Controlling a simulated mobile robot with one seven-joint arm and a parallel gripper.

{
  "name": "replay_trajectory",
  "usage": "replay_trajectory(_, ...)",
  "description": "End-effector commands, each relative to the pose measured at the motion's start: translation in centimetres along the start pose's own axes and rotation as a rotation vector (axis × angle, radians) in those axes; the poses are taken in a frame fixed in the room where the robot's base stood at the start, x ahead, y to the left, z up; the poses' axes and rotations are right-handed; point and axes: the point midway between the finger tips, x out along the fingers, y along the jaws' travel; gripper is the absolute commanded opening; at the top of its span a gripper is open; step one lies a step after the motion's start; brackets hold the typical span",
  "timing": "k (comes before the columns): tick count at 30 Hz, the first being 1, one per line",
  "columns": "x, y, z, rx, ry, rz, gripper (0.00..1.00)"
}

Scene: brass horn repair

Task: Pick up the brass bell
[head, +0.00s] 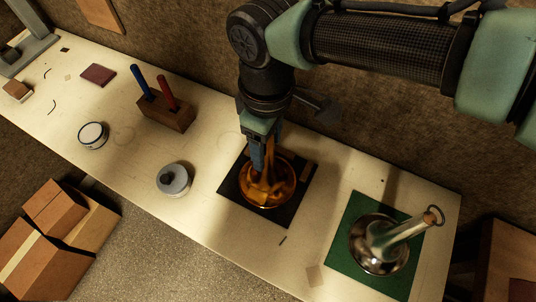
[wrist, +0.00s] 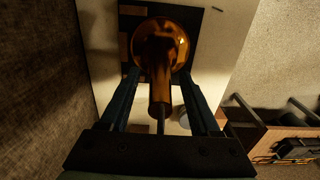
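The brass bell (head: 267,187) lies on a black mat (head: 236,184) on the long pale bench, its flared mouth facing down or away from my wrist. In the wrist view the amber bell (wrist: 160,50) has its round flare ahead and its narrow stem pointing back toward my palm. My gripper (head: 262,160) is directly above it, pointing down. In the wrist view my gripper (wrist: 158,78) is open, one finger on each side of the stem, with visible gaps between stem and fingers. The fingertips' contact with the flare cannot be told.
A silver bell (head: 378,244) with a ringed stem stands on a green mat (head: 349,215) to the right. A grey round weight (head: 173,180), a white tin (head: 93,135) and a wooden block (head: 165,115) with blue and red handles are left. Cardboard boxes (head: 55,212) sit below the bench.

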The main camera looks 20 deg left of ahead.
Motion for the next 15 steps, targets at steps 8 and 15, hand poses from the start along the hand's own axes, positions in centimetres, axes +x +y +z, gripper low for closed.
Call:
replay_trajectory(8, -0.02, 0.0, 0.0, 0.0, 0.0, 0.0, 0.11)
replay_trajectory(15, -0.04, 0.01, 0.0, 0.0, 0.0, 0.0, 0.0)
